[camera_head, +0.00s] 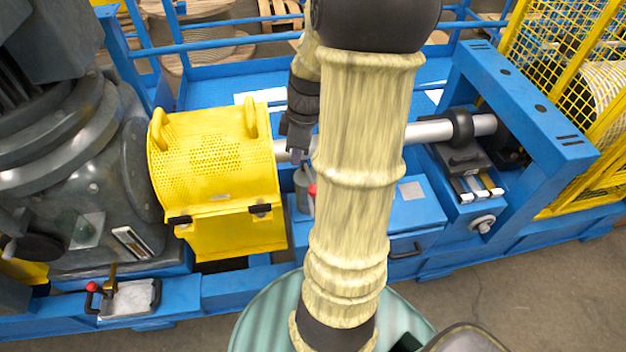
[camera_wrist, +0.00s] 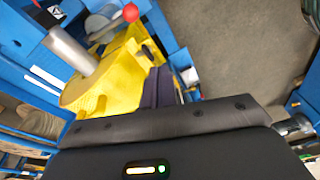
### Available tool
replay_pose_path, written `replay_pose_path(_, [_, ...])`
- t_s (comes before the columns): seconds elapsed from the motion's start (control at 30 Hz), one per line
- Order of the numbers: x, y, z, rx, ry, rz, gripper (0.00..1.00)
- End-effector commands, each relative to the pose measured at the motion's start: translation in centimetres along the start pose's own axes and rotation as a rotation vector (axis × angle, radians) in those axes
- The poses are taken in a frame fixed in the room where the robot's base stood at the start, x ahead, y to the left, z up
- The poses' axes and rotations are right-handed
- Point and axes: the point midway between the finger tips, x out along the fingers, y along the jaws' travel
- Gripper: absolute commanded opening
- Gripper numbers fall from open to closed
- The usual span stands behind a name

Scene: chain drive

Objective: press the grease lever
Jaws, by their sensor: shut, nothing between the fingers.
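The grease lever's red knob (camera_head: 312,189) shows beside a small grey cylinder (camera_head: 303,178) on the blue machine base, just right of the yellow guard. My forearm hides part of this area. My gripper (camera_head: 299,157) points down just above the grey cylinder and looks shut and empty. I cannot tell whether it touches anything. In the wrist view the red knob (camera_wrist: 131,12) is at the top, apart from the dark fingers (camera_wrist: 162,88), with the lever arm running left from it.
The yellow perforated guard (camera_head: 222,160) stands left of my gripper. A metal shaft (camera_head: 430,130) runs right to a bearing block (camera_head: 462,150). A second red-knobbed lever (camera_head: 92,287) is on the lower left frame. Blue rails and a yellow mesh fence (camera_head: 570,60) stand behind.

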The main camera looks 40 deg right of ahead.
Motion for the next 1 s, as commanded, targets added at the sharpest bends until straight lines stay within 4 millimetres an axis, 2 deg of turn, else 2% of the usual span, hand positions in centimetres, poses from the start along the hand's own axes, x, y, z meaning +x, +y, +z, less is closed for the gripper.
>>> replay_pose_path(0.2, [-0.4,2.5,3.6,-0.135,0.058,-0.021,0.00])
replay_pose_path(0.43, [-1.0,4.1,6.5,-0.258,0.115,-0.020,0.00])
replay_pose_path(0.87, [-1.3,4.4,7.5,-0.276,0.126,-0.016,0.00])
replay_pose_path(1.0, [-0.8,4.4,7.5,-0.275,0.127,-0.017,0.00])
